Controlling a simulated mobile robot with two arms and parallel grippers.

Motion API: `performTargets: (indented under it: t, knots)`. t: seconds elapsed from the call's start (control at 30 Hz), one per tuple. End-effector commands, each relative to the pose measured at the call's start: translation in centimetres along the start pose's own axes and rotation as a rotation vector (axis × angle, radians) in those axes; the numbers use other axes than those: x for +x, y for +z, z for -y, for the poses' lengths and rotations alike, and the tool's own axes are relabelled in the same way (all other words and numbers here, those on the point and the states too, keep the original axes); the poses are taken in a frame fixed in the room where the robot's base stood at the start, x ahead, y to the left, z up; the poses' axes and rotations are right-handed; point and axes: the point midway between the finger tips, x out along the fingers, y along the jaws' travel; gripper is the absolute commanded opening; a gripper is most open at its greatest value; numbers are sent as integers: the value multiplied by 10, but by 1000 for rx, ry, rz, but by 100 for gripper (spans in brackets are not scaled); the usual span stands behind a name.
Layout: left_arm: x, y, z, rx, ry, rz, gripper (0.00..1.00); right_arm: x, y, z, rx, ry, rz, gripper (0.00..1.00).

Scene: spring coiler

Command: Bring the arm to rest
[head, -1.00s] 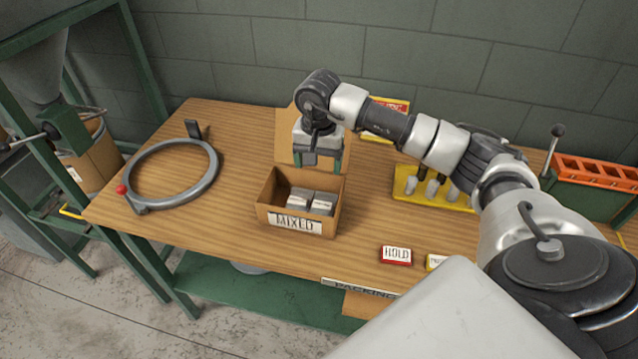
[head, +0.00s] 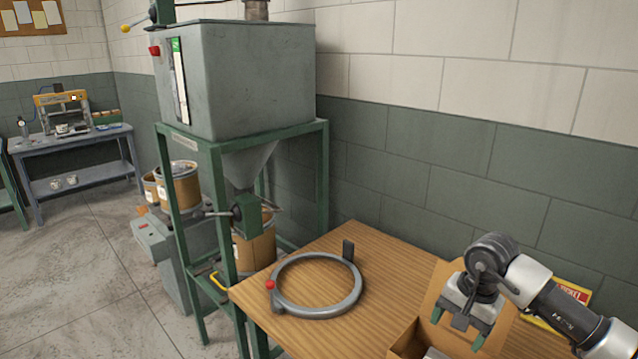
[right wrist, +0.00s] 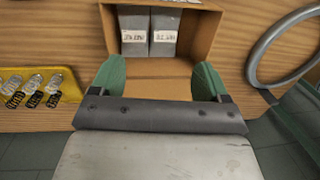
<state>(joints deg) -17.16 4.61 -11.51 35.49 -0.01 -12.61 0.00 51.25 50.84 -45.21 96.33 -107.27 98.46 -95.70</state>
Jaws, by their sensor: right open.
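My right arm comes in from the lower right in the head view. Its gripper (head: 457,333) hangs above the open cardboard box (head: 405,343), with its green fingertips apart and nothing between them. In the right wrist view the gripper (right wrist: 160,82) is also open, its two green fingers spread before the box (right wrist: 214,38). Two grey labelled packs (right wrist: 163,32) lie side by side inside the box, clear of the fingers. My left gripper is not in view.
A grey ring fixture (head: 318,310) with a red knob sits on the wooden table (head: 385,250). A yellow tray (right wrist: 68,88) of springs shows in the right wrist view. A grey hopper (head: 240,80) on a green frame stands left of the table. Open floor lies farther left.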

Motion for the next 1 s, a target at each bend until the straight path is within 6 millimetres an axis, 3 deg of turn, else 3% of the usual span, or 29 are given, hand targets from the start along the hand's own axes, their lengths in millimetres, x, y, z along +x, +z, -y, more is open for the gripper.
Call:
performTargets:
  t: [0.1, 0.17, 0.2, 0.3, 0.4, 0.5, 0.6, 0.77, 0.8, 0.9, 1.0]
  knots:
    - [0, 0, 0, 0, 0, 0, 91, 26, 59, 38, 47, -210, 205, 76]
    - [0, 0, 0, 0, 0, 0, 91, 31, 97, 60, 116, -345, 366, 76]
    - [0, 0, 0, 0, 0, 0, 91, 30, 122, 74, 176, -429, 484, 76]
    - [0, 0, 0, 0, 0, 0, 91, 14, 173, 99, 370, -606, 797, 76]
    - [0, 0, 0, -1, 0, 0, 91, -14, 203, 115, 619, -735, 1129, 76]
    - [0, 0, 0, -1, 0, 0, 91, -41, 209, 120, 916, -811, 1464, 76]
    - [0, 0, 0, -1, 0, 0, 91, -57, 196, 115, 1257, -834, 1792, 76]
    - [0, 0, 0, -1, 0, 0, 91, -47, 154, 86, 1882, -776, 2263, 76]
    - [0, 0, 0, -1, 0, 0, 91, -37, 144, 74, -1955, 708, -2251, 76]
    - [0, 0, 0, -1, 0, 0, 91, 0, 126, 38, -1810, 456, -1851, 76]
    - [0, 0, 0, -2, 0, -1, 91, 43, 124, -4, -1644, 274, -1469, 76]
